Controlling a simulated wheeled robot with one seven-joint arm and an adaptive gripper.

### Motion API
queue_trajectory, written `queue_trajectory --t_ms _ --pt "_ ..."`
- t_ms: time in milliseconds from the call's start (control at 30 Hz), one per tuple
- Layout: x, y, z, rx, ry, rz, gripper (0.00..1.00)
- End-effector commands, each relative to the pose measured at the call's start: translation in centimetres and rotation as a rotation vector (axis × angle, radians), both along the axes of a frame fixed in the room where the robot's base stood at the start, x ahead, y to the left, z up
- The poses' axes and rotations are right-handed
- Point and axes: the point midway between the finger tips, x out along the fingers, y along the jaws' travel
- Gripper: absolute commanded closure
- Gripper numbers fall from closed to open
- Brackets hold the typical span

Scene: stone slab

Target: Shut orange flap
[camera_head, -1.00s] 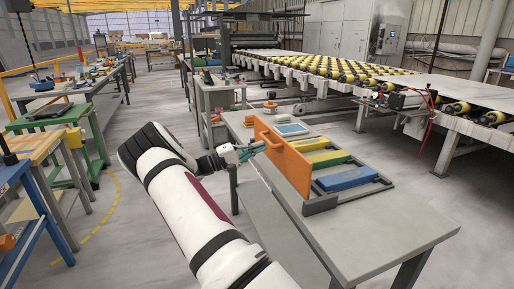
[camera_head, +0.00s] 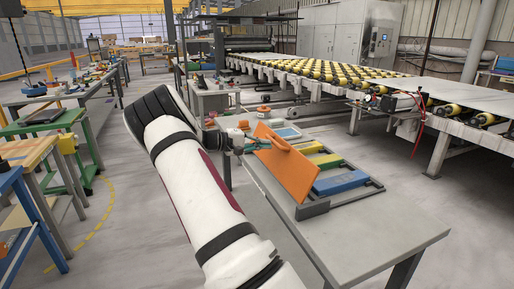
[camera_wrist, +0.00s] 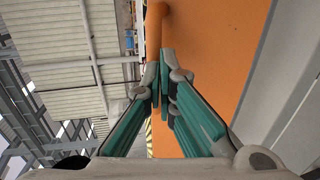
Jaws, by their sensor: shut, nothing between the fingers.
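The orange flap (camera_head: 288,168) stands hinged on a grey frame (camera_head: 314,209) on the grey table, and it leans to the right over the frame, partly closed. A bar handle (camera_head: 270,136) sticks out of its upper part. My gripper (camera_head: 255,144) is shut and empty at the flap's left side, by the handle. In the wrist view the orange panel (camera_wrist: 215,60) fills the right of the picture, and my shut fingertips (camera_wrist: 166,55) are in front of it, just below the handle (camera_wrist: 155,30). I cannot tell whether they touch it.
A pale blue tray (camera_head: 288,132) and a small orange object (camera_head: 263,111) are at the table's far end. The table's near right part is bare.

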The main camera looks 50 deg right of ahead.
Motion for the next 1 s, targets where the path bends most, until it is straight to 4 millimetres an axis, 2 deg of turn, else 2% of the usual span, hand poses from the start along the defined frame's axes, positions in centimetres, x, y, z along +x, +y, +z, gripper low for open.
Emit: queue_trajectory --t_ms 133,467,1000 --pt "-1.0 -1.6 0.5 0.116 -0.08 -0.002 1.0" --pt "-3.2 -5.1 0.4 0.383 -0.243 -0.003 1.0" --pt "-6.0 -9.7 -2.4 0.802 -0.497 -0.002 1.0"
